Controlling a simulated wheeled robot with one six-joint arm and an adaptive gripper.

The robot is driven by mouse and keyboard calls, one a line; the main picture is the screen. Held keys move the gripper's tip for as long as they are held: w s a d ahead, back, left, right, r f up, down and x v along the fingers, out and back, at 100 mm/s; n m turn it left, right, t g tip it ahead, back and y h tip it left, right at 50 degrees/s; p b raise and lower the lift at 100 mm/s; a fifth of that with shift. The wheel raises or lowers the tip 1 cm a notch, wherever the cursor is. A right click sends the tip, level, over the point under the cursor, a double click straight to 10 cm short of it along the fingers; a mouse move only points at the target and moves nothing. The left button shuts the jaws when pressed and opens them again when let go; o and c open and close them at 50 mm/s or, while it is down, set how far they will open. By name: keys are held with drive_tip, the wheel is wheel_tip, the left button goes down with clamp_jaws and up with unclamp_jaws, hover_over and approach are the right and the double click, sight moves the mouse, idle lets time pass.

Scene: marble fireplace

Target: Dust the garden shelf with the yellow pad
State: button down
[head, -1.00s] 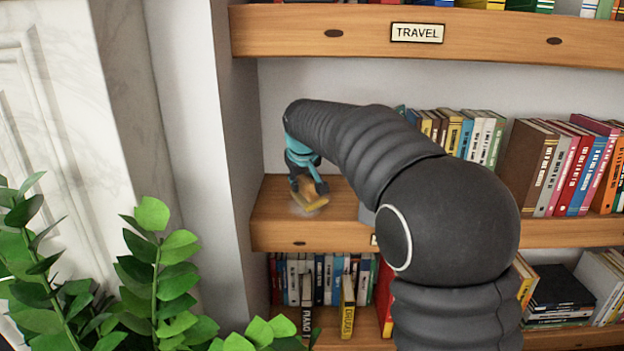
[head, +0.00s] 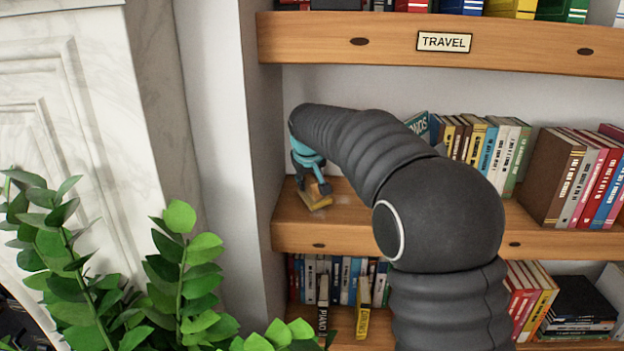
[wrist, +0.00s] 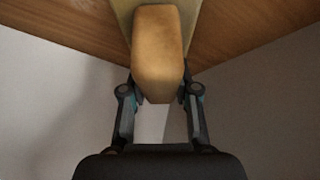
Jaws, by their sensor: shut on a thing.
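The yellow pad (head: 316,196) is a small tan-yellow block on a thin flat base. It is at the left end of the middle shelf (head: 290,236), low against the shelf's top, and seems to touch it. My gripper (head: 312,188) is shut on the block from above. In the wrist view the block (wrist: 157,50) sits between the fingers (wrist: 158,100), with the wooden shelf (wrist: 60,22) beyond. A faint pale smudge shows on the wood just right of the pad. My arm hides the shelf's middle and any name label there.
A grey-white side wall (head: 262,150) bounds the shelf on the left. The upper shelf (head: 330,35) carries a TRAVEL label (head: 443,42). Books (head: 490,150) fill the middle shelf's right part; more books (head: 345,280) stand below. A leafy plant (head: 170,270) is at front left.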

drive_tip(key=shift+w, duration=0.25)
drive_tip(key=shift+d+f, duration=0.1)
drive_tip(key=shift+d, duration=0.15)
drive_tip(key=shift+s+d, duration=0.1)
drive_tip(key=shift+d, duration=3.25)
drive_tip(key=shift+s+d, duration=0.1)
drive_tip(key=shift+d, duration=2)
wheel_tip(320, 180, up, 3)
drive_tip(key=shift+r+p, duration=0.1)
drive_tip(key=shift+p, duration=1.1)
drive_tip(key=shift+r+p, duration=0.4)
drive_tip(key=shift+r, duration=1.05)
